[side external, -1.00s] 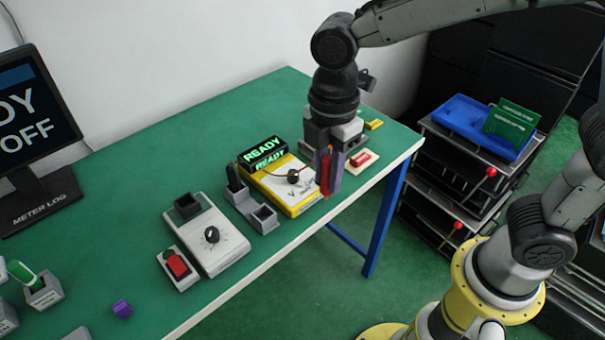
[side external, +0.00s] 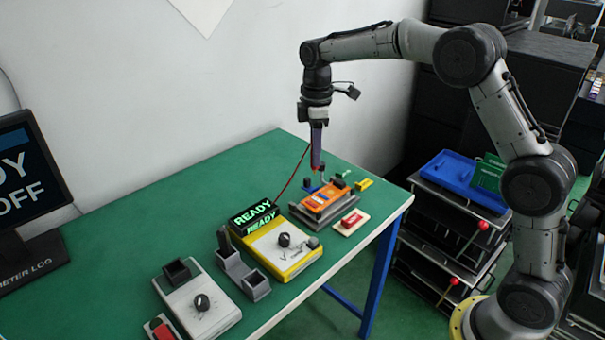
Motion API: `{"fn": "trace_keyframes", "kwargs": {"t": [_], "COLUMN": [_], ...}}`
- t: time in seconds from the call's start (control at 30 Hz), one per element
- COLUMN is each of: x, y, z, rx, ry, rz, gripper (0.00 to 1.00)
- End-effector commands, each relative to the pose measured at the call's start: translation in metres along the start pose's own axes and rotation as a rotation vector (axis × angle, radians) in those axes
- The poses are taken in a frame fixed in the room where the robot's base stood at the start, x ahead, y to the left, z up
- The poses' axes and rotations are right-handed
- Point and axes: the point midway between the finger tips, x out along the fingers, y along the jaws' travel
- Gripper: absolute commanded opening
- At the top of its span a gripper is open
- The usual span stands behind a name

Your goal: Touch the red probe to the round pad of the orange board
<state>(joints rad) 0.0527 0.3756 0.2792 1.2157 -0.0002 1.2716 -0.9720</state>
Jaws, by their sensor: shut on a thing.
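The orange board (side external: 326,199) lies in a grey fixture near the table's far right corner. Its round pad is too small to pick out. My gripper (side external: 317,162) points straight down above the back left end of the board. It is shut on the red probe (side external: 316,168), which is mostly hidden by the fingers. A red lead (side external: 291,180) runs from the probe down towards the yellow meter (side external: 284,247). I cannot tell whether the probe tip touches the board.
A READY display (side external: 254,217) stands behind the meter. A grey probe holder (side external: 243,270) stands left of it. A red button (side external: 351,219) sits in front of the board. Blue, green and yellow small parts surround the fixture. The table's back left is clear.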

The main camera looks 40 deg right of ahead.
Motion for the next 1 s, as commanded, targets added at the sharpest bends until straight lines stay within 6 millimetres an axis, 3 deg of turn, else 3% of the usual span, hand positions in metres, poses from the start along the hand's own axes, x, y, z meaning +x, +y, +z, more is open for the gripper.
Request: {"fn": "trace_keyframes", "kwargs": {"t": [0.1,0.3,0.47,1.0], "x": [0.012,0.024,0.03,0.077], "y": [0.027,0.041,0.043,0.042], "z": [0.026,0.05,0.053,0.053], "rx": [0.073,0.129,0.137,0.134], "ry": [0.0,0.001,0.0,0.0], "rz": [-0.001,0.001,0.0,-0.001], "gripper": [0.0,0.0,0.0,0.0]}}
